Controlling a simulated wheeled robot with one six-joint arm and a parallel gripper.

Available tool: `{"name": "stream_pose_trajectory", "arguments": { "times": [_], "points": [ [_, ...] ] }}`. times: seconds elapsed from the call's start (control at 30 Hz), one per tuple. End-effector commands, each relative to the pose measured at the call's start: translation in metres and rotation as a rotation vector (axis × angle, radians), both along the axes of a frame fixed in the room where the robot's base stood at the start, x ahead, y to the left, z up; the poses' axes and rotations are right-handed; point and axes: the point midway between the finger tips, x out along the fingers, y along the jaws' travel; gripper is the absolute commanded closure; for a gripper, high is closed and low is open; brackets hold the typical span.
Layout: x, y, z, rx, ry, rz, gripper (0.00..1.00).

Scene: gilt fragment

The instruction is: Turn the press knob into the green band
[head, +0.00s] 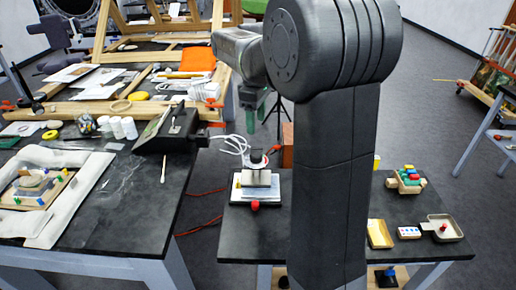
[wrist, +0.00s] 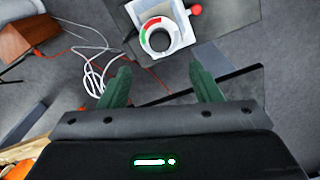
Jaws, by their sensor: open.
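The press (head: 258,181) stands on the dark table in the head view, a pale block on a white base with a red ball in front. Its black knob (head: 256,157) is on top. In the wrist view, the knob (wrist: 160,40) sits in a white dial ring (wrist: 178,43). The green band (wrist: 145,38) is on the ring's left side, and a red band (wrist: 152,21) is above it. My gripper (wrist: 160,84) has two green fingers spread wide, with nothing between them. The knob is beyond the fingertips, apart from them. I cannot make out a pointer on the knob.
White cables (head: 236,146) lie behind the press, beside an orange-brown block (head: 287,144). A tray (head: 441,228), a small box of coloured pieces (head: 408,180) and a yellow tray (head: 379,233) are on the right. My arm hides the table's middle.

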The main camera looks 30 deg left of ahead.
Motion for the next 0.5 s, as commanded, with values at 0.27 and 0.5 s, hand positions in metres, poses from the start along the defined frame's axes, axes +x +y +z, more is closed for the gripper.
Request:
{"name": "stream_pose_trajectory", "arguments": {
  "times": [0.27, 0.5],
  "points": [
    [0.0, 0.0, -0.06, -0.001, 0.003, -0.002, 0.42],
    [0.0, 0.0, -0.102, 0.001, 0.002, -0.002, 0.42]
  ]
}}
